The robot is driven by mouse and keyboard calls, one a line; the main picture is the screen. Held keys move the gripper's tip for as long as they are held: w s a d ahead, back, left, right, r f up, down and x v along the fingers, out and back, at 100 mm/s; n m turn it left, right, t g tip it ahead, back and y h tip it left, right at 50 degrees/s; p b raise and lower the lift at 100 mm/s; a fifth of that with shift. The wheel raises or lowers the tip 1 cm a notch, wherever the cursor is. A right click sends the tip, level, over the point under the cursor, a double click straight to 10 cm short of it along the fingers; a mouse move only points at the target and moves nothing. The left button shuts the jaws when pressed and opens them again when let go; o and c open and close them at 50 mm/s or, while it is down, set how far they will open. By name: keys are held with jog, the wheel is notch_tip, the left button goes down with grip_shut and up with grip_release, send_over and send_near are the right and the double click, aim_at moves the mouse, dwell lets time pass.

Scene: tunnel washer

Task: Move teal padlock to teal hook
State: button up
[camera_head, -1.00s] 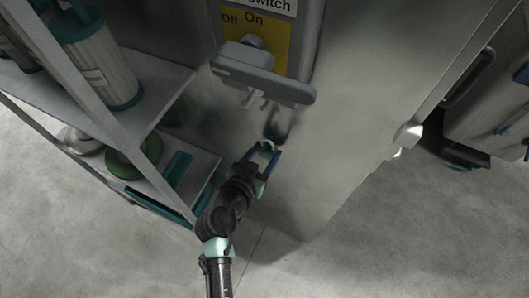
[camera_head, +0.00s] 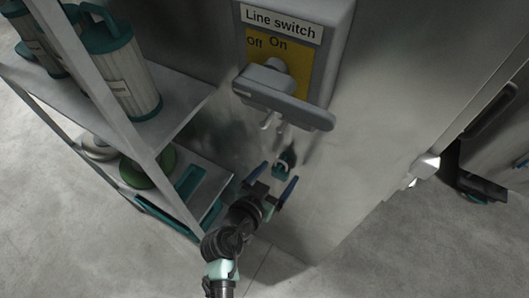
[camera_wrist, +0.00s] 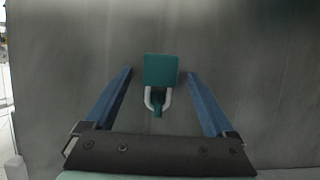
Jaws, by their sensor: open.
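The teal padlock (camera_head: 288,158) is at the grey cabinet wall below the line switch. In the wrist view, the padlock (camera_wrist: 161,70) shows its square teal body above a pale U-shaped shackle. A small teal piece, apparently the teal hook (camera_wrist: 157,109), shows inside the shackle loop, so the padlock looks hung on it. The hook is too small to make out clearly in the head view. My gripper (camera_head: 273,189) is open and empty, its two blue fingers apart. In the wrist view, the padlock lies between and beyond the fingers, with a gap on both sides.
The line switch handle (camera_head: 284,97) sticks out above the padlock, with pale prongs (camera_head: 272,122) under it. A metal shelf (camera_head: 178,123) with canisters and a green round item (camera_head: 147,169) stands close on the left. A shiny knob (camera_head: 426,165) projects at the right.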

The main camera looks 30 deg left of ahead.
jog(key=b+v, duration=0.1)
jog(key=v, duration=1.1)
jog(key=shift+r+b, duration=0.15)
jog(key=shift+b, duration=0.2)
jog(key=shift+s, duration=0.1)
